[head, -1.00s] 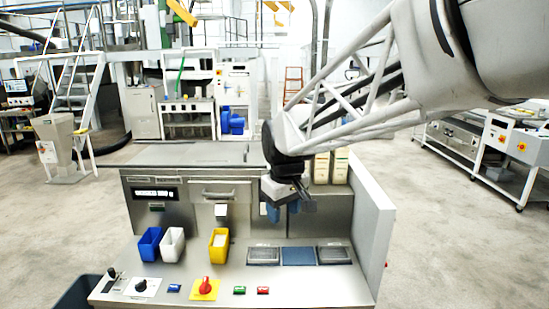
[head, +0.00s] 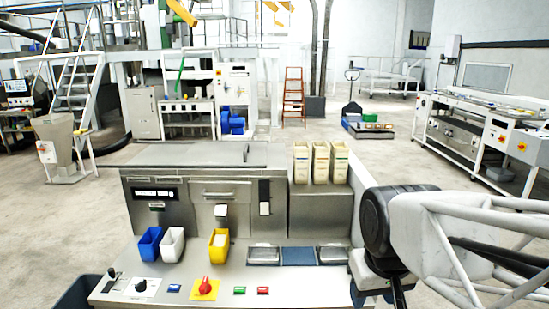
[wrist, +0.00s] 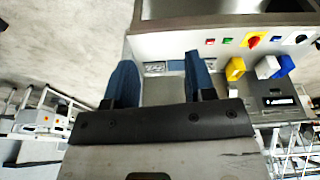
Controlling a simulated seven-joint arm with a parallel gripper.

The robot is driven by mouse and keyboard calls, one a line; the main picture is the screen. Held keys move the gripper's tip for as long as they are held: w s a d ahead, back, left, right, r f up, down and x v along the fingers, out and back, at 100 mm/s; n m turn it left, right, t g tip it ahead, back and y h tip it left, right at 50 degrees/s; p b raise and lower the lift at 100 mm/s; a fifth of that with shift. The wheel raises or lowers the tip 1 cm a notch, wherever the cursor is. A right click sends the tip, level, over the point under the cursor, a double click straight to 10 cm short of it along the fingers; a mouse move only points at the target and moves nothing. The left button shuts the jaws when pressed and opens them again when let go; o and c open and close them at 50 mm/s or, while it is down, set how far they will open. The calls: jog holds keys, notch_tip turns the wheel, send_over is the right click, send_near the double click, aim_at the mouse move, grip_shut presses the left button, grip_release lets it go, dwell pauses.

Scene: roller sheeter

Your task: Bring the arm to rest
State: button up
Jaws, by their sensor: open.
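My arm reaches in from the right edge of the head view, with its white lattice link (head: 450,235) low at the right. My gripper (head: 380,294) hangs at the right end of the machine's front panel, partly cut off by the lower edge. In the wrist view my gripper (wrist: 158,72) shows two blue fingers spread apart with nothing between them. The sheeter's steel panel (head: 240,285) lies to its left, and the wrist view shows it beyond the fingers. I cannot tell whether the gripper touches the panel.
Blue, white and yellow bins (head: 219,245) stand on the panel, with a red knob (head: 206,285) and buttons in front. Three cream containers (head: 320,162) stand on the raised right part. Open floor (head: 400,165) lies to the right of the machine.

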jog(key=shift+m, duration=0.7)
jog(key=s, duration=0.1)
jog(key=s+d+f, duration=0.1)
jog(key=s, duration=0.1)
jog(key=s+f, duration=0.1)
jog(key=shift+s+d, duration=0.35)
jog(key=shift+s, duration=0.05)
jog(key=shift+o, duration=0.5)
